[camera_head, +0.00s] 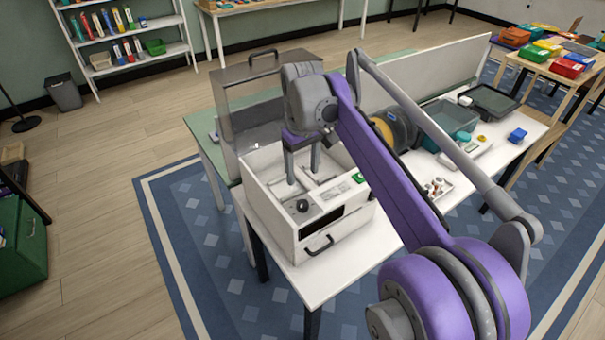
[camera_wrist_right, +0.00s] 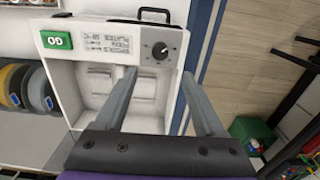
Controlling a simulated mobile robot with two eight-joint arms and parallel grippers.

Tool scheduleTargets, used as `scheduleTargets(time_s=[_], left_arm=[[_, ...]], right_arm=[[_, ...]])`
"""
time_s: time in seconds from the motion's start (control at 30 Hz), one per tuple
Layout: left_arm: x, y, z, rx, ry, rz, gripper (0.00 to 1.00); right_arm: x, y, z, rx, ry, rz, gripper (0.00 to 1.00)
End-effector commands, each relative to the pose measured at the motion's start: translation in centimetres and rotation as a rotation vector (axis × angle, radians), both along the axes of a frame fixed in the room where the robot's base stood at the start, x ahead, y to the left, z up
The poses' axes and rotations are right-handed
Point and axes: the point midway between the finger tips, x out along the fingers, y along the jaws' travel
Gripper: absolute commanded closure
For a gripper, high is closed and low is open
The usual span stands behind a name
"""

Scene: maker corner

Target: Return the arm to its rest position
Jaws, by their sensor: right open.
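My right arm comes in from the lower right of the head view. Its right gripper (camera_head: 302,168) points down over the open white machine (camera_head: 290,220) on the table, with its fingers apart and nothing between them. The machine (camera_wrist_right: 160,22) shows a dial, printed text and a green GO button there. Its clear lid (camera_head: 250,105) stands raised behind the gripper. My left gripper is not in view.
A low panel (camera_head: 430,68) runs along the table's back. Floor is open at left.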

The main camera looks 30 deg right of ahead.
Motion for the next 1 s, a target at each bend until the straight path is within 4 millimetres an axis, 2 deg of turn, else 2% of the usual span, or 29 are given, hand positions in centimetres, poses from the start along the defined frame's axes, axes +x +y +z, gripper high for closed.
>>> scheduleTargets(time_s=[0.4,0.57,0.77,1.0], left_arm=[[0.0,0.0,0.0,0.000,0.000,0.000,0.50],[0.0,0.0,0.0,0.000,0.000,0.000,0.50],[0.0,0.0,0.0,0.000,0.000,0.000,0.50],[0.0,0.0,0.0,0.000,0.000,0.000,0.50]], right_arm=[[-0.1,0.1,-0.1,0.000,-0.001,0.000,0.29],[-1.6,1.4,-0.7,-0.007,-0.040,-0.005,0.29],[-6.9,4.9,-3.7,-0.021,-0.173,-0.029,0.29],[-14.4,8.4,-9.8,-0.009,-0.350,-0.063,0.29]])
